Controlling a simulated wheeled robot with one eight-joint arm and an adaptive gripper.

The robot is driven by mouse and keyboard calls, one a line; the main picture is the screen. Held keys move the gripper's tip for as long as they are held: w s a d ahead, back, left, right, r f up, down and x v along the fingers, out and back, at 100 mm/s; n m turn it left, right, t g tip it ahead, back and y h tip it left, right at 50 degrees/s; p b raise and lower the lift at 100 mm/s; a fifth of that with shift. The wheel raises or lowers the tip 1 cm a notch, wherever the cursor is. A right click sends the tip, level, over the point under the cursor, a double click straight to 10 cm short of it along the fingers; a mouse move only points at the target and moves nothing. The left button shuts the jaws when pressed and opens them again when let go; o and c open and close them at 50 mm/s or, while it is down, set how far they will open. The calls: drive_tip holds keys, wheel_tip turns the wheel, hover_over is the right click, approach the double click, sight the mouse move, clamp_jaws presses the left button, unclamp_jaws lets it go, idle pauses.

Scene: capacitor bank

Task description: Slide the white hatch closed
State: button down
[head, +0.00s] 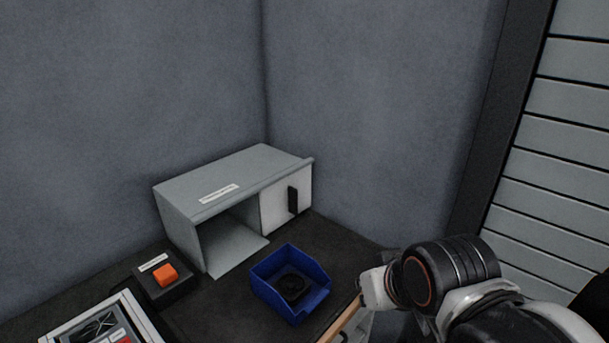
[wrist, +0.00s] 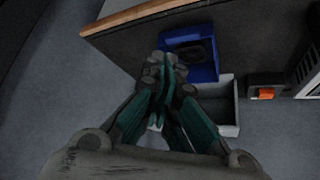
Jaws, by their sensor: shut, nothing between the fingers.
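The white hatch (head: 286,200) with a dark upright handle (head: 293,200) covers the right part of the front of a grey cabinet (head: 178,218). The left part of the front is open and shows an empty inside. The cabinet also shows in the wrist view (wrist: 229,124), partly hidden behind my fingers; I cannot make out the hatch there. My gripper (wrist: 165,68) is shut and empty in the wrist view, apart from the hatch. In the head view my arm is at the lower right, and the fingers cannot be made out.
A blue bin (head: 314,303) holding a dark round part (head: 291,286) stands on the dark worktop before the hatch. A black box with an orange switch (head: 166,274) and a panel (head: 98,325) are at the left. Walls stand close behind the cabinet.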

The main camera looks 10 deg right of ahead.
drive_tip(key=w+r+m+g+p, duration=0.1)
drive_tip(key=w+r+m+p, duration=0.1)
drive_tip(key=w+r, duration=0.8)
drive_tip(key=w+r+m+g+h+p, duration=0.1)
drive_tip(key=w+m+p, duration=0.1)
drive_tip(key=w, duration=0.9)
drive_tip(key=w+r+m+g+h+p, duration=0.1)
drive_tip(key=w+r+m, duration=0.1)
drive_tip(key=w, duration=0.9)
drive_tip(key=w+f+m+g+h+p, duration=0.1)
drive_tip(key=w+f+m+p, duration=0.1)
drive_tip(key=w+f, duration=0.5)
drive_tip(key=w+f+m+g+p, duration=0.1)
drive_tip(key=w+f+m, duration=0.2)
drive_tip(key=w, duration=0.8)
drive_tip(key=b, duration=0.5)
hover_over(292, 200)
drive_tip(key=w+d, duration=0.1)
drive_tip(key=d, duration=0.3)
wheel_tip(292, 200, down, 10)
drive_tip(key=shift+a+r, duration=0.2)
drive_tip(key=shift+a, duration=0.05)
